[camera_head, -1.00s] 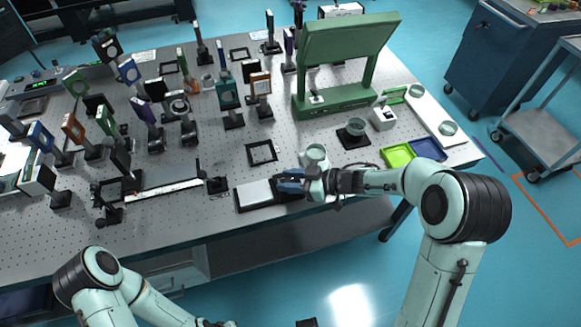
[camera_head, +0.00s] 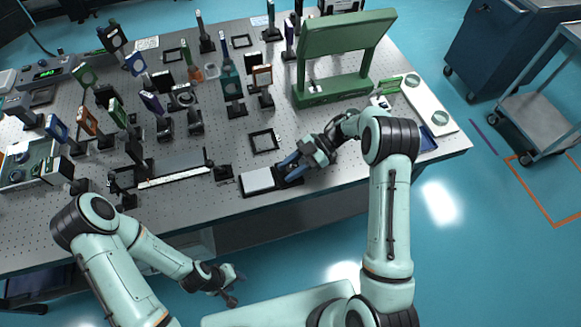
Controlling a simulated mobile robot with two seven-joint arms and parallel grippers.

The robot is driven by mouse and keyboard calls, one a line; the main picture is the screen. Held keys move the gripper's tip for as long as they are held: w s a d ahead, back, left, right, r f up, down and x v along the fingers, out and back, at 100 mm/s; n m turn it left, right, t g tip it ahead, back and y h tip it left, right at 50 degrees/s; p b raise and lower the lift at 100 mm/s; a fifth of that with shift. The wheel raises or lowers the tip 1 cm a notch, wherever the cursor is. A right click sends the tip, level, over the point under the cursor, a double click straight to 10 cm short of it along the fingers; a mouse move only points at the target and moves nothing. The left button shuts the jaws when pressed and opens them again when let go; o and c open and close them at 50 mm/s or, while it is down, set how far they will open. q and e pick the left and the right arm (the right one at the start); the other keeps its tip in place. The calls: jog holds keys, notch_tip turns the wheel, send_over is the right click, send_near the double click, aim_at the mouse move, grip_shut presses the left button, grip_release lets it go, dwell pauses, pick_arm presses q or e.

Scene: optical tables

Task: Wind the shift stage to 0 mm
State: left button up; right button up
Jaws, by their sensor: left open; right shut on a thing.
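A low black stage with a pale flat plate (camera_head: 257,180) lies at the front edge of the optical table; it looks like the shift stage. My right gripper (camera_head: 289,166) is at the right end of this stage, its blue fingers reaching in from the right. It is shut on a small part there, probably the stage's knob, which the fingers mostly hide. No scale reading can be made out. My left gripper (camera_head: 232,287) is open and empty, in front of the table and below its top.
A long black rail with a pale strip (camera_head: 172,179) lies left of the stage. A black square frame (camera_head: 264,140) lies just behind it. A green stand (camera_head: 340,60) and several upright optic mounts stand farther back.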

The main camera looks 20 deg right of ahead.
jog(key=shift+n+g, duration=0.4)
jog(key=shift+g, duration=0.1)
jog(key=o, duration=1)
jog(key=shift+c, duration=0.2)
jog(key=v, duration=1.3)
jog(key=shift+r, duration=0.3)
jog(key=shift+w, duration=0.1)
